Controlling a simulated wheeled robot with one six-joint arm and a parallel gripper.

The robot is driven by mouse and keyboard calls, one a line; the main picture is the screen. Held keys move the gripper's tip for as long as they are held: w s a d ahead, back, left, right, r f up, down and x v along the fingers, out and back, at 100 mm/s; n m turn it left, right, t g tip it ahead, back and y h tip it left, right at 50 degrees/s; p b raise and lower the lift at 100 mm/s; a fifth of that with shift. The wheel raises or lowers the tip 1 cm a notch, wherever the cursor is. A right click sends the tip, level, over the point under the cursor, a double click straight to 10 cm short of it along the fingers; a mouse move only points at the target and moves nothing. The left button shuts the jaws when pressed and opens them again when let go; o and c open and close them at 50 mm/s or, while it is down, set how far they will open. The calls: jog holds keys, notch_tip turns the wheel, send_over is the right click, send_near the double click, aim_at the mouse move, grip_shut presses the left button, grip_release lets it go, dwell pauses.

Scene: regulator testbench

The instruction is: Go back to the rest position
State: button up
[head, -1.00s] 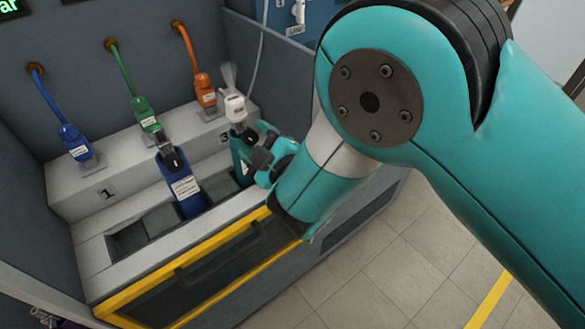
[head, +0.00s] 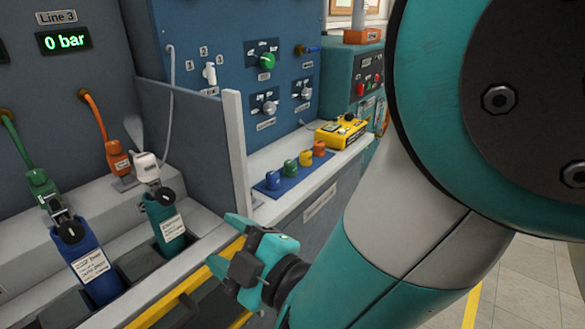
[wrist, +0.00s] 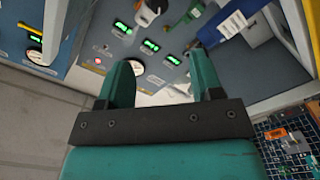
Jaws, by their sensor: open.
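My gripper (head: 238,243) is teal with dark parts and hangs in front of the test bench in the head view, near the yellow-edged front. It is open, with nothing between its fingers. In the wrist view its two fingers (wrist: 160,82) stand apart, with the bench panels behind them. My arm fills the right side of the head view. A teal regulator (head: 165,222) with a white plug on it stands in a slot to the left of my gripper, apart from it. A blue regulator (head: 87,262) stands in a slot further left.
A green connector (head: 40,185) and an orange connector (head: 116,158) sit on the ledge behind. Several coloured caps stand on a blue mat (head: 272,189) on the right worktop, with a yellow device (head: 338,133) behind them. A grey divider wall (head: 236,135) separates the sections. Floor at the right is clear.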

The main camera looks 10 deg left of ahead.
jog(key=w+d+r+m+t+h+p, duration=0.1)
jog(key=w+d+r+m+h+p, duration=0.15)
jog(key=w+d+m+h, duration=0.45)
jog(key=w+d+r+m+h+p, duration=0.25)
jog(key=d+m, duration=0.25)
jog(key=d, duration=0.4)
jog(key=s+d+r+m+g+h+p, duration=0.1)
jog(key=s+d+r+g, duration=0.4)
jog(key=s, duration=0.4)
jog(key=s+d+r+m+g+h+p, duration=0.1)
jog(key=s+d+r+g, duration=0.3)
jog(key=s+d, duration=0.4)
jog(key=shift+s+d+r+m+g+p, duration=0.2)
jog(key=shift+s+r+m+g+p, duration=0.25)
jog(key=shift+s+r+p, duration=0.3)
